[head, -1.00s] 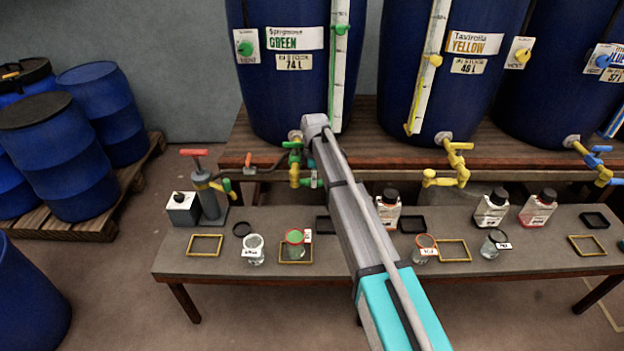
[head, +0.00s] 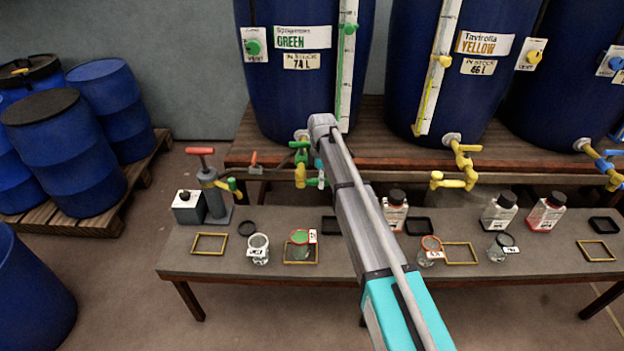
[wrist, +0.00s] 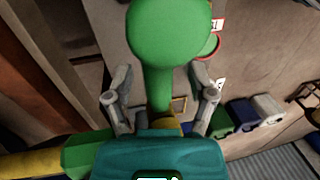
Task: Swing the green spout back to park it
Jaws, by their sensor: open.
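The green spout (wrist: 158,85) shows large in the wrist view, with a rounded green end (wrist: 168,30) and a narrower green stem. My gripper (wrist: 161,75) is open, with one finger on each side of the stem; whether either finger touches it I cannot tell. In the head view the green tap (head: 301,151), with a yellow part below it, is on the front of the blue vat (head: 262,85) labelled GREEN. My arm's end is close beside this tap on its right, and my fingers are mostly hidden there.
A low bench (head: 225,267) stands below. On it are a cup with green contents (head: 300,238), several other cups, bottles, gold frames and a hand pump (head: 212,190). A yellow tap (head: 460,165) is to the right. Blue drums (head: 65,150) stand on a pallet at left.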

